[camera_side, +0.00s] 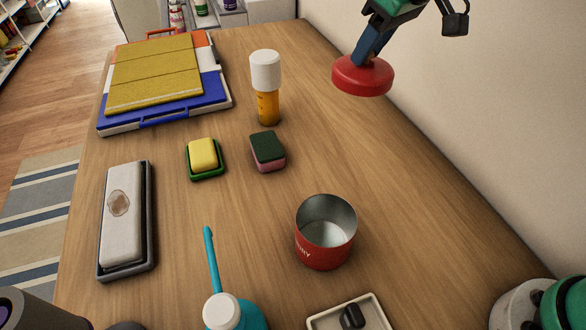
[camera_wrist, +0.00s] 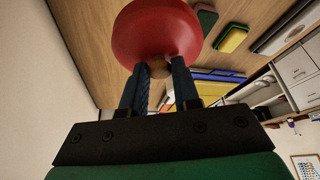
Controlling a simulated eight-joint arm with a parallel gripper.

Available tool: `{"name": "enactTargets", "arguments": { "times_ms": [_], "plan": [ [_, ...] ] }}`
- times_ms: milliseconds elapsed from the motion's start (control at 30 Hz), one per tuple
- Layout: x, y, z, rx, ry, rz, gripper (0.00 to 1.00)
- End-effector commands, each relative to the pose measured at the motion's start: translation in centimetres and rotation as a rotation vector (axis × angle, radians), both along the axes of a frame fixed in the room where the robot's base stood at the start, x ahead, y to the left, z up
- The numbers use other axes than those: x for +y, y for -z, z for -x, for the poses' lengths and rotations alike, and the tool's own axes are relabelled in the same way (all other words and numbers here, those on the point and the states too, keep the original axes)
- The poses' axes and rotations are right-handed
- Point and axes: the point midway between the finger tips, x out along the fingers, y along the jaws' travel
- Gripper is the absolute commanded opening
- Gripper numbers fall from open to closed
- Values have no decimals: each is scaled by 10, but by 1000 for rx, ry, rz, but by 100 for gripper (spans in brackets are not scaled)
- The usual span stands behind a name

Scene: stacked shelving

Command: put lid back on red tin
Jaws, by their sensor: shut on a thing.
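The red tin (camera_side: 325,245) stands upright and open on the wooden table in the side view, with its inside bare. The round red lid (camera_side: 362,80) is up at the top right, well behind the tin and above the table. My gripper (camera_side: 370,48) is shut on the lid from above. In the wrist view the lid (camera_wrist: 157,32) sits between the tips of both fingers (camera_wrist: 160,75). The knob or grip point under the fingers is mostly hidden. The tin does not show in the wrist view.
A pill bottle (camera_side: 266,95), a green-and-pink sponge (camera_side: 268,150), a soap dish (camera_side: 205,160) and a sharpening stone (camera_side: 125,215) stand left of the tin. A teal watering can (camera_side: 232,312) and a small tray (camera_side: 375,315) lie in front. The wall bounds the right.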

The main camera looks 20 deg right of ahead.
Motion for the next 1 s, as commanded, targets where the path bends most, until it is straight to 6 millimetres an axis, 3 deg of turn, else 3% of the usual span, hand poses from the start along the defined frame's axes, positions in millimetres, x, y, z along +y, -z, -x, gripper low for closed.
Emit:
{"name": "enactTargets", "arguments": {
  "times_ms": [167,300,500,633,1000],
  "plan": [
    [42,23,32,0,-129,-1,0],
    [75,50,73,1,-258,-1,0],
    [98,77,119,1,-388,-1,0],
    [102,86,130,1,-420,-1,0],
    [102,109,131,1,-420,-1,0]
  ]
}}
